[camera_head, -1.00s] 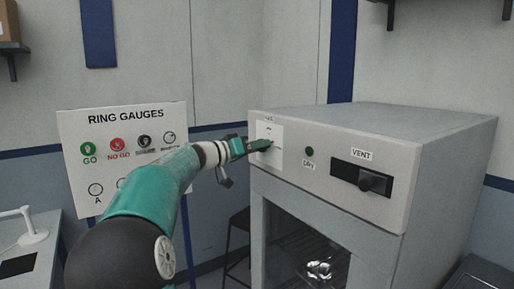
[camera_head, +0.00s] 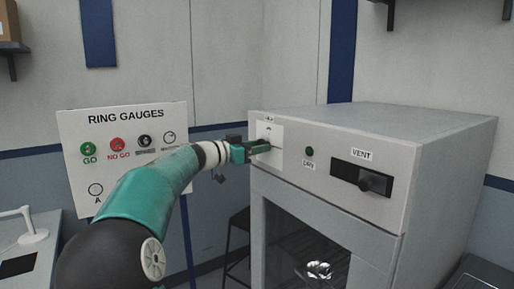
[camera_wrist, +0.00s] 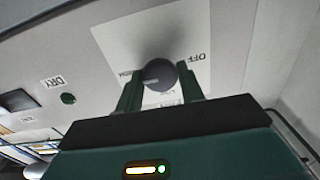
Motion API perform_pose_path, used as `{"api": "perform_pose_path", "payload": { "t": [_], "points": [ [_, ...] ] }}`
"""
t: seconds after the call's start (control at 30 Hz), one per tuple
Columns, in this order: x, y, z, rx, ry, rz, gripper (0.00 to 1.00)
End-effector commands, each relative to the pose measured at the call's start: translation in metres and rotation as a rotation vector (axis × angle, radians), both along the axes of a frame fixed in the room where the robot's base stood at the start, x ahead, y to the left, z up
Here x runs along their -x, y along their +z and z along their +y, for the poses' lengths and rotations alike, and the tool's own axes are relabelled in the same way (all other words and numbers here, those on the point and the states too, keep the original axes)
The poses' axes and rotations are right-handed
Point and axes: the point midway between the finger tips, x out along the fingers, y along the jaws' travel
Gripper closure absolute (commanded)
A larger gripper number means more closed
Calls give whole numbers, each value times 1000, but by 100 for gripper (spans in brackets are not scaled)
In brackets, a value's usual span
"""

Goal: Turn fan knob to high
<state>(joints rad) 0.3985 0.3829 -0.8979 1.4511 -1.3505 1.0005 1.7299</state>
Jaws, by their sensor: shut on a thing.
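The fan knob (camera_wrist: 160,74) is a round dark knob on a white label plate on the front panel of a grey cabinet (camera_head: 430,140). The plate (camera_head: 275,134) shows at the panel's left end in the head view. My gripper (camera_wrist: 158,80) is shut on the knob, one green finger on each side. In the head view, my gripper (camera_head: 262,147) hides the knob. The wrist view shows the word OFF (camera_wrist: 197,57) tilted and upside down near the right finger. The knob's other marks are too small or blurred to read surely.
A green DRY button (camera_head: 309,152) and a black VENT slider (camera_head: 372,181) sit right of the plate. A glass door with a shiny part behind it is below. A RING GAUGES board (camera_head: 125,125) stands left of the cabinet, behind my arm.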

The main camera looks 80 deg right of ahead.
Motion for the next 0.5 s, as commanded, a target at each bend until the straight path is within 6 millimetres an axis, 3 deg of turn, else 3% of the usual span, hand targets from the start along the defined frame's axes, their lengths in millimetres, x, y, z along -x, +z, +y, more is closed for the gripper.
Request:
{"api": "perform_pose_path", "payload": {
  "t": [0.27, 0.3, 0.4, 0.5],
  "points": [
    [-1, 0, 0, 1, 1, -2, 85],
    [-1, 0, 0, 1, 1, -2, 58],
    [-1, 0, 0, 1, 1, -1, 41],
    [-1, 0, 0, 1, 1, -1, 41]
  ]
}}
